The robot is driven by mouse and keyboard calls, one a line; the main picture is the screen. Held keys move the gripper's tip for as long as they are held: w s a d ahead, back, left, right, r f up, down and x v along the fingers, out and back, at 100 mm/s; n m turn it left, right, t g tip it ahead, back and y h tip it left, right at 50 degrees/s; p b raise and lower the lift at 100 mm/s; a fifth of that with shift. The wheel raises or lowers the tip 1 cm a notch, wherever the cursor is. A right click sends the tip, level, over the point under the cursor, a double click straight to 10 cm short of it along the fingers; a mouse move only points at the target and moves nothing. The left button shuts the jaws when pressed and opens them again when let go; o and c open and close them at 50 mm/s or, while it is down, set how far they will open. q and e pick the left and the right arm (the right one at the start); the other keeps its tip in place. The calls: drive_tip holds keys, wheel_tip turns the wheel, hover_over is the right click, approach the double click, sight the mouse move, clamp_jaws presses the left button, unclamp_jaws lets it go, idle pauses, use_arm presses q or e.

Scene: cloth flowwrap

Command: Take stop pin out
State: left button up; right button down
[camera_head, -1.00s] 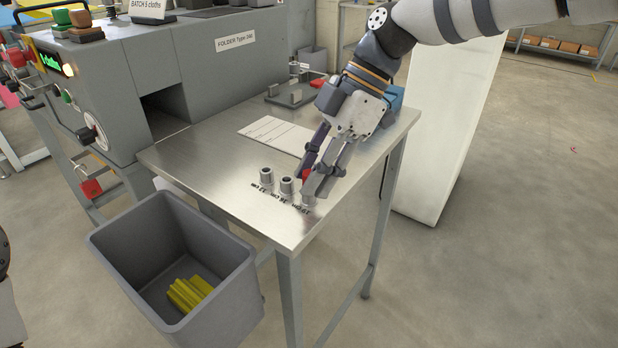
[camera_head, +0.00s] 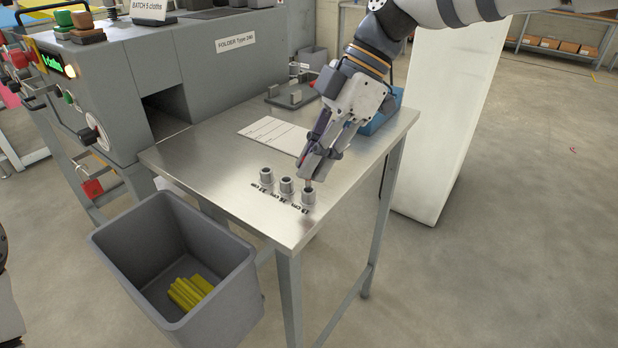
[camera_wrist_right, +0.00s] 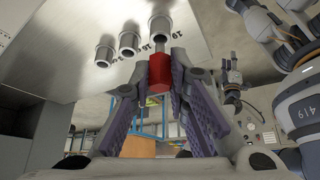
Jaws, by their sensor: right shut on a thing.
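The stop pin has a red head (camera_wrist_right: 159,76) and a thin grey shaft. My right gripper (camera_head: 308,172) is shut on the red head, which shows between its fingertips in the right wrist view (camera_wrist_right: 160,68). The shaft points at the mouth of the end socket (camera_head: 308,196), nearest the table's front right edge. I cannot tell whether its tip is still inside or just clear. Two more metal sockets, the middle one (camera_head: 286,187) and the far left one (camera_head: 266,176), stand open in the same row.
The steel table (camera_head: 215,165) carries a white paper sheet (camera_head: 273,134) and a dark fixture (camera_head: 291,97) at the back. The folder machine (camera_head: 230,75) stands at left. A grey bin (camera_head: 235,291) with yellow cloths (camera_head: 187,292) hangs at the front.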

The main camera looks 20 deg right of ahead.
drive_tip(key=shift+r, duration=1.6)
